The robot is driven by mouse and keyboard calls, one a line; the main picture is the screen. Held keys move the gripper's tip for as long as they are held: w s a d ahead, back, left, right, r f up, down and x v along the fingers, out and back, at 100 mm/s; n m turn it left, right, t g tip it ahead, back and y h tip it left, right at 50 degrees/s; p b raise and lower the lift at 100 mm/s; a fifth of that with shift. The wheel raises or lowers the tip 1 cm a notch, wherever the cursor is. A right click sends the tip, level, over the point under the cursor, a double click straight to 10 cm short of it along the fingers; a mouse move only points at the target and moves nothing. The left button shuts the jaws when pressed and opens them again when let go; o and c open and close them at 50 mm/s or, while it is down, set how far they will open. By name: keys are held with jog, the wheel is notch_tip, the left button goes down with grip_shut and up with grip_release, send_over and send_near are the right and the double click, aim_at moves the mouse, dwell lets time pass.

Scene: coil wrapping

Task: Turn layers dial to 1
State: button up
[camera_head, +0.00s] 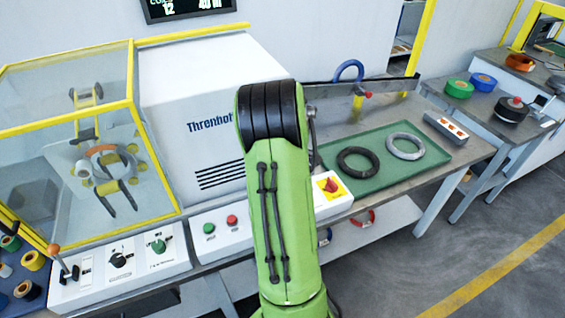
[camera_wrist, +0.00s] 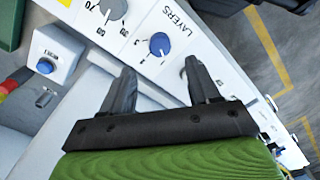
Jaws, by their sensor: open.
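The layers dial (camera_wrist: 160,43) is a round blue knob on a white panel in the wrist view, with the word LAYERS printed beside it. Small marks surround the knob, but I cannot read its setting surely. My gripper (camera_wrist: 160,72) has its two dark fingers spread apart with nothing between them. The fingertips are near the dial, just below it in the picture, one toward each side. I cannot tell the height gap to it. In the head view my arm covers the middle of the bench, and I cannot make out the gripper or this dial.
A grey dial (camera_wrist: 114,10) with a numbered scale is left of the layers dial. A blue button (camera_wrist: 45,66) is on a white box farther left. The head view shows a control panel (camera_head: 66,290), a caged winder (camera_head: 90,150) and a green mat (camera_head: 375,180) with two coils.

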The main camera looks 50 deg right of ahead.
notch_tip(320, 180, up, 8)
jog(key=p, duration=0.1)
jog(key=shift+d+f, duration=0.1)
dwell(0.3)
